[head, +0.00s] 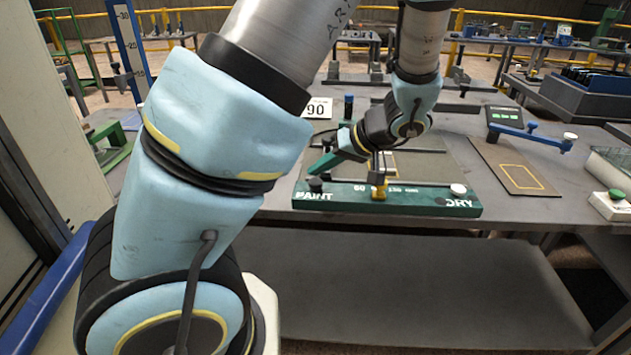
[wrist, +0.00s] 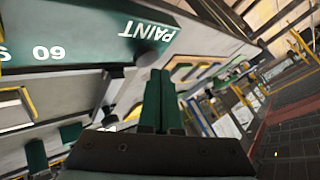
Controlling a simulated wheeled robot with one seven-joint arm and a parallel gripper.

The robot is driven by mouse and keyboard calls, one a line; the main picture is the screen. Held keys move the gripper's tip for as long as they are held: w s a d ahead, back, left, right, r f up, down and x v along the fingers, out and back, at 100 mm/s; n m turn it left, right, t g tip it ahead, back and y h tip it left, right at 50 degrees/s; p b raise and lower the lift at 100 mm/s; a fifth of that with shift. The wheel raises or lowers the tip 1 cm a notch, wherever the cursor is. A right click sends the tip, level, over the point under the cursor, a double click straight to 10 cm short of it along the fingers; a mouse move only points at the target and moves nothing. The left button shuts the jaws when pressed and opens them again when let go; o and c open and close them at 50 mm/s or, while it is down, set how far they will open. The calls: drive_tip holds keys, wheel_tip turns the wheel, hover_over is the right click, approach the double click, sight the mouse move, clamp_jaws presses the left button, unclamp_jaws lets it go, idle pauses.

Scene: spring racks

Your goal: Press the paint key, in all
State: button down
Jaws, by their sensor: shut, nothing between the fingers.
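A green bar (head: 345,197) lies along the table's front edge, lettered PAINT at its left end and DRY at its right. The paint key (head: 315,185) is a small dark round cap above the word PAINT. It also shows in the wrist view (wrist: 164,34), beside the lettering. My gripper (head: 313,172) has green fingers, shut and empty, pointing down-left with the tips close above the paint key. In the wrist view the fingers (wrist: 161,75) point toward the key, and a small gap seems to show. Whether they touch it is unclear.
A pale key (head: 458,189) stands at the DRY end. A brass slider (head: 378,186) sits mid-bar by printed numbers. At right are a small display (head: 505,116), a blue lever (head: 535,134) and a box with a green button (head: 616,194).

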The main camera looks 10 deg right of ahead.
sight(319, 183)
idle(0.4)
drive_tip(key=shift+f+b, duration=0.45)
drive_tip(key=shift+b, duration=0.15)
drive_tip(key=shift+f+b, duration=0.55)
drive_tip(key=shift+b, duration=0.05)
idle(0.6)
drive_tip(key=shift+r, duration=0.15)
drive_tip(key=shift+r+p, duration=0.65)
drive_tip(key=shift+r, duration=0.25)
drive_tip(key=shift+r, duration=0.1)
drive_tip(key=shift+r+p, duration=1.65)
drive_tip(key=shift+r, duration=0.8)
drive_tip(key=shift+f, duration=0.1)
